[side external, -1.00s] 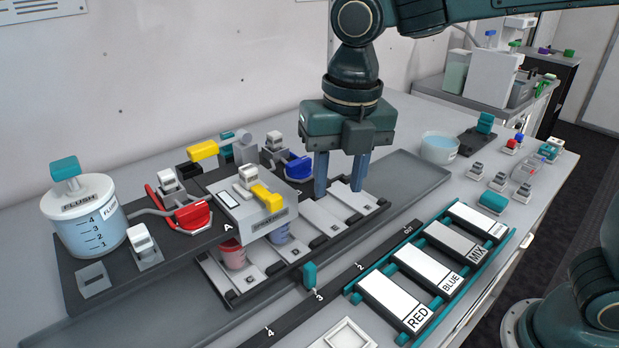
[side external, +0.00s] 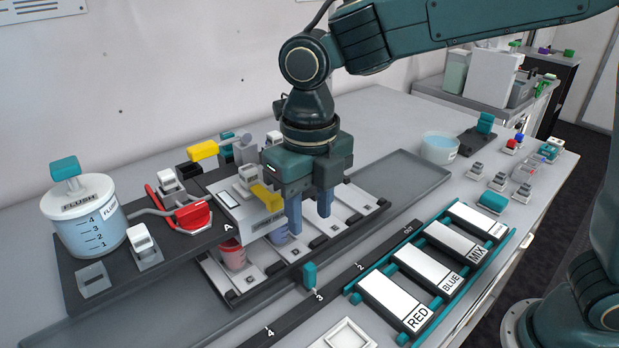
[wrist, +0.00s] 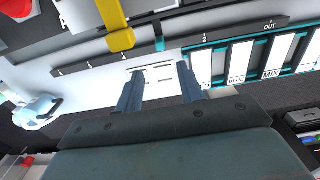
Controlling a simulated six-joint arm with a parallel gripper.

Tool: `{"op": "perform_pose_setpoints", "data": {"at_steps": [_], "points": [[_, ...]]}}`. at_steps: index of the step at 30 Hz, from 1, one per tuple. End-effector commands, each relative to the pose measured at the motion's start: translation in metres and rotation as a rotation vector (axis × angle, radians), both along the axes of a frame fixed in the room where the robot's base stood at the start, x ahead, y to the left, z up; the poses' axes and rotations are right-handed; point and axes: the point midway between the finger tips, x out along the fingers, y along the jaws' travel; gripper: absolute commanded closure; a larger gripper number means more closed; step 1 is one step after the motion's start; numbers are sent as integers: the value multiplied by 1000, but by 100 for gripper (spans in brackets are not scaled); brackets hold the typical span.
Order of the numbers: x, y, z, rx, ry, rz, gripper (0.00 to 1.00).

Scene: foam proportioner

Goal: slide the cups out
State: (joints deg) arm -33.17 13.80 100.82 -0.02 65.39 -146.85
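A red cup (side external: 233,257) and a blue cup (side external: 279,233) sit on the lettered tray (side external: 247,282), partly under the grey dispenser block marked A (side external: 232,212). The red cup is at C and the blue one near D. A teal handle (side external: 309,274) stands by the 3 mark on the black scale rail (side external: 345,281); it also shows in the wrist view (wrist: 159,44). My gripper (side external: 310,220) is open and empty, its fingers pointing down above the tray, just right of the dispenser block. The cups are not clearly visible in the wrist view.
A yellow lever (side external: 266,196) juts from the dispenser block close to my gripper. A rack of labelled plates (side external: 430,262) lies right of the rail. The flush jar (side external: 84,222) stands at far left. A small white frame (side external: 345,335) lies at the front. The grey channel (side external: 415,175) is clear at right.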

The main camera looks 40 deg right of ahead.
Motion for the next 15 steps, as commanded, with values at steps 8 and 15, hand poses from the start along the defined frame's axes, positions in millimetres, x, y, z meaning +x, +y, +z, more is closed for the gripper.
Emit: {"op": "perform_pose_setpoints", "data": {"at_steps": [8,15], "points": [[-1,0,-41,-2,4,-1,62],[-1,0,-78,-2,5,-1,62]]}}
